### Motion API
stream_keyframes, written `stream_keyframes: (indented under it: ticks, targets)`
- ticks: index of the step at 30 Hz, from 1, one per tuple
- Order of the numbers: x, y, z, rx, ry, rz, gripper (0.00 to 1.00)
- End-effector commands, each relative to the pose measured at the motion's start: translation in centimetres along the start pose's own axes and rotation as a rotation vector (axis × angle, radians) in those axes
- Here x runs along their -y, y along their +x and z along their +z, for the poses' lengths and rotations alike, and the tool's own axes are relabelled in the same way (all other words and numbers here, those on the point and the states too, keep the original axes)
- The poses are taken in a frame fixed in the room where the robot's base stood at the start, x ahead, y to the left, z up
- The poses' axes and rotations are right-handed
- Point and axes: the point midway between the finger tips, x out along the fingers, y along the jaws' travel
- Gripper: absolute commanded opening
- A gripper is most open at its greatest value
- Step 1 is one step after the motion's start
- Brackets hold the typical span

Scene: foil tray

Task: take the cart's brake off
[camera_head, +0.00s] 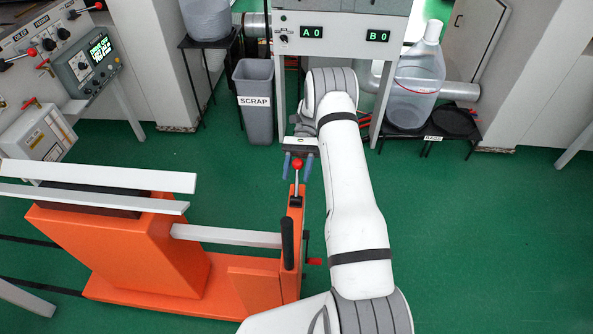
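The orange cart (150,248) stands at the lower left, with pale rails above its body. An upright chrome lever with a red ball knob (297,164) rises from the top of its right-hand orange post (293,210). A black handle (287,243) is on that post, and a small red knob (315,261) sticks out to its right. I cannot tell from markings which is the brake. My gripper (298,167) is over the lever top with its two blue fingers apart, one on each side of the red ball in this view. Contact is not clear.
A grey SCRAP bin (255,98) stands behind. A stand with A 0 and B 0 displays (340,34) is at the back, a clear jug (417,82) right of it. A control panel (88,62) is at the upper left. Green floor (480,240) is clear on the right.

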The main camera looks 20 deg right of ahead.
Motion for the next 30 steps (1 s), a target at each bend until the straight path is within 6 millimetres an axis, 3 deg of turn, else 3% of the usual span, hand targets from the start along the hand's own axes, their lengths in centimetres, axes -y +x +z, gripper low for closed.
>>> stream_keyframes:
  ticks: [11, 24, 30]
  targets:
    - [0.0, -0.2, 0.6, -0.001, -0.002, 0.001, 0.53]
    - [-1.6, -3.0, 7.9, -0.002, -0.001, 0.002, 0.53]
    - [-1.9, -3.5, 9.2, 0.000, -0.001, 0.002, 0.53]
